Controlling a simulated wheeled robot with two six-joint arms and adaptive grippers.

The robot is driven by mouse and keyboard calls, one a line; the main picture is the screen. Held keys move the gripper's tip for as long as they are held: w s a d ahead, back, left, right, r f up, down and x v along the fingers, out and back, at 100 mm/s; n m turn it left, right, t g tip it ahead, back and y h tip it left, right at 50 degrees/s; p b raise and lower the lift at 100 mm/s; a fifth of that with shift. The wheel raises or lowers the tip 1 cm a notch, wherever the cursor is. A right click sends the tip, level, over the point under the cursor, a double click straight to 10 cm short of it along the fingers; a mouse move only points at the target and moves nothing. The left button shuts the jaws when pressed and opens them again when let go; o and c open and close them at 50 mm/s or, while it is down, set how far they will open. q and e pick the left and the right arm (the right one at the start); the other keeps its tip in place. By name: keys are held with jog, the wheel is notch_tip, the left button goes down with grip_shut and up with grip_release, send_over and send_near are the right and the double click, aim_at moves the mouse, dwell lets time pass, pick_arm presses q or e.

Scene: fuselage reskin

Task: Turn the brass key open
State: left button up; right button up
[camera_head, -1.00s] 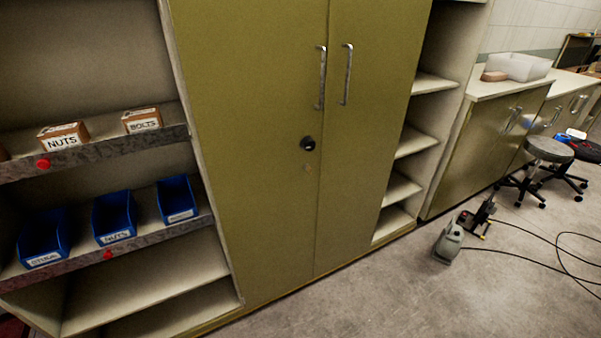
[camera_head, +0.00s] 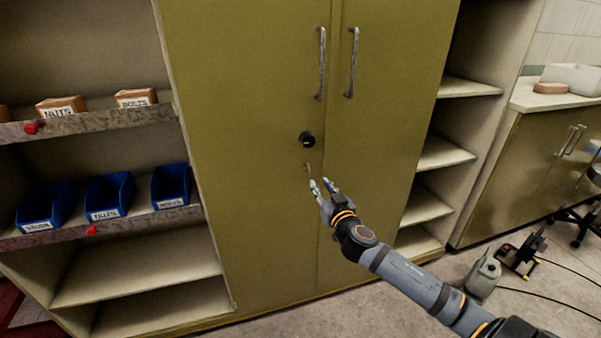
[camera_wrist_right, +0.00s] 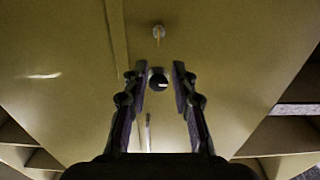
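The small brass key (camera_head: 307,166) shows on the left door of the olive cabinet (camera_head: 260,220), just below the round black lock (camera_head: 307,140). My right gripper (camera_head: 323,184) is open and empty, just below and to the right of the key. In the right wrist view, the gripper (camera_wrist_right: 158,70) has its fingers spread, with the black lock (camera_wrist_right: 158,82) seen between them. The key (camera_wrist_right: 158,33) is a small pale shape above the fingertips there. The gap between fingers and door is hard to judge. My left gripper is not in view.
Two long metal door handles (camera_head: 321,65) are above the lock. Shelves with blue bins (camera_head: 109,196) and small boxes (camera_head: 61,107) stand at left. Empty shelves (camera_head: 440,153) stand at right. A grey machine with a cable (camera_head: 484,275) is on the floor at lower right.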

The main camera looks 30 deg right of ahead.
aim_at(308, 169)
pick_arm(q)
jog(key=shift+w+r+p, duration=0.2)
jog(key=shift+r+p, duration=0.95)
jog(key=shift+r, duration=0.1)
pick_arm(e)
jog(key=x, duration=1)
jog(key=shift+w, duration=0.15)
jog(key=shift+f, duration=0.1)
grip_shut()
